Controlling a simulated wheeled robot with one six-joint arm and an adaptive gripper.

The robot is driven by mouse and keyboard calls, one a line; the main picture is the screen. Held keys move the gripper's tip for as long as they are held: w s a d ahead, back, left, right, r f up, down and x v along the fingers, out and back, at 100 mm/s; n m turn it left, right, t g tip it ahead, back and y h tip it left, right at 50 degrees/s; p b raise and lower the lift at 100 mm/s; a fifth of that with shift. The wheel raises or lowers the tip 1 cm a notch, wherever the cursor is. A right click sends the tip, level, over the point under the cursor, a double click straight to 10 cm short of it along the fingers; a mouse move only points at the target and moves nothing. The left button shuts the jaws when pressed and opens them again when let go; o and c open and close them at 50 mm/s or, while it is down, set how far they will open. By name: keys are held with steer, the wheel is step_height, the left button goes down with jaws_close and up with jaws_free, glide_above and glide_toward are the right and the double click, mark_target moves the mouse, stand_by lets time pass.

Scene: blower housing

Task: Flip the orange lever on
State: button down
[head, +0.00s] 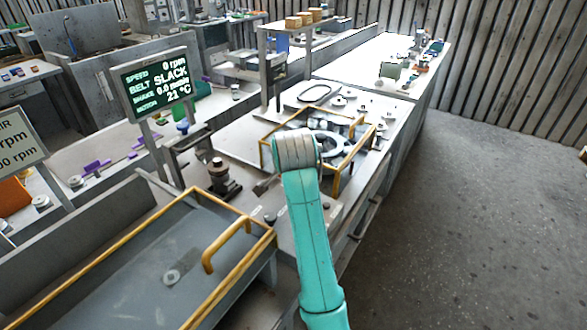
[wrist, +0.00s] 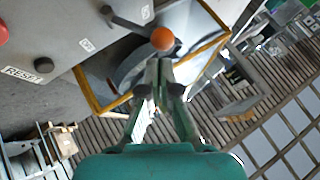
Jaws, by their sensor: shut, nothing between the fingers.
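The orange ball knob (wrist: 162,39) of the lever shows at the top middle of the wrist view. Its dark lever arm (wrist: 126,21) runs from a pivot on the grey panel (wrist: 60,25) out to the knob. My gripper (wrist: 158,66) is shut and empty, its fingertips just below the knob in the picture. I cannot tell whether they touch it. Two small labels sit on the panel on either side of the lever arm, too small to read surely. In the head view my arm hides the gripper, and I cannot make out the lever.
The panel also has a RESET label (wrist: 28,75), a black knob (wrist: 61,72) and a red button (wrist: 3,32). A yellow frame (head: 343,183) surrounds the round housing on the bench. A display (head: 155,84) reads belt SLACK and 0 rpm. Open floor (head: 480,220) lies right.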

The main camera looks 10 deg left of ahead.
steer(key=shift+r, duration=0.15)
steer(key=shift+r, duration=0.65)
